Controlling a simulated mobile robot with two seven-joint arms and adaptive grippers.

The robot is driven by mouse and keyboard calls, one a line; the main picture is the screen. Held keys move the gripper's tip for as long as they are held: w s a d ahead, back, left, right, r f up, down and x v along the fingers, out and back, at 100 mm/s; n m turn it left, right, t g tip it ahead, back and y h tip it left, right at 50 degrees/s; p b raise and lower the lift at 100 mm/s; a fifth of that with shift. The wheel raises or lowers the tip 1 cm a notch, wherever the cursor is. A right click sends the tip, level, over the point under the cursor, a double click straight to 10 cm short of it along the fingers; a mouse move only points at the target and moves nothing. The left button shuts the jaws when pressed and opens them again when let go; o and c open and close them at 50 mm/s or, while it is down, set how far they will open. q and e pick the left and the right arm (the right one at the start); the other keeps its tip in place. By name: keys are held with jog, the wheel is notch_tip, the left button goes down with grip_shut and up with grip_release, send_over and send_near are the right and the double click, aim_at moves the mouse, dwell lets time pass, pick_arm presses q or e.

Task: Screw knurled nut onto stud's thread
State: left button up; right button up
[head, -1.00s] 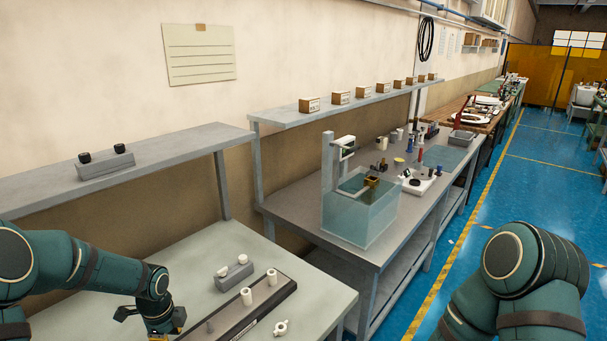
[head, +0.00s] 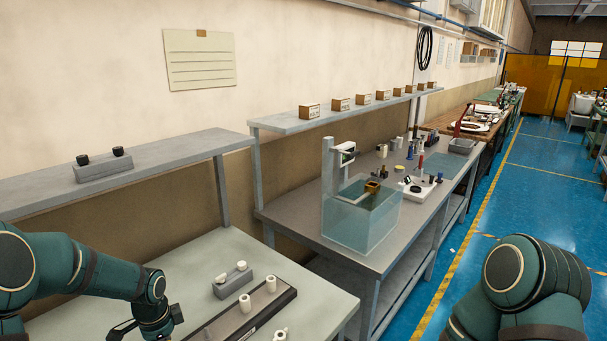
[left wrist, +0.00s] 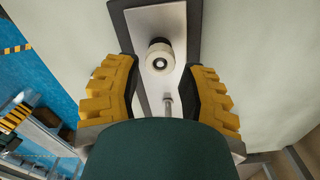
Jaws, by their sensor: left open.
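In the left wrist view my left gripper (left wrist: 162,92) is open, with a yellow-backed finger on each side of a dark-edged board (left wrist: 196,20). A thin metal stud (left wrist: 168,105) stands between the fingers, partly hidden by my wrist. A white round piece with a dark centre (left wrist: 160,58) sits farther along the board, apart from the fingers. In the head view white cylinders (head: 271,285) (head: 245,303) stand on the board (head: 218,318), and a loose white piece (head: 279,335) lies beside it. I cannot tell which is the knurled nut. My right gripper is out of view.
A grey block with two white knobs (head: 233,285) stands behind the board. A shelf above holds a grey block with black knobs (head: 104,170). A glass tank (head: 362,217) stands on the neighbouring bench. The bench top (head: 320,295) right of the board is mostly clear.

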pick_arm(q)
jog(key=shift+f, duration=0.1)
jog(key=shift+f+b, duration=1.05)
jog(key=shift+f, duration=0.35)
grip_shut()
jog(key=m+p, duration=0.1)
jog(key=m, duration=0.2)
jog(key=shift+r, duration=0.1)
jog(key=shift+m+p, duration=0.5)
jog(key=shift+m, duration=0.6)
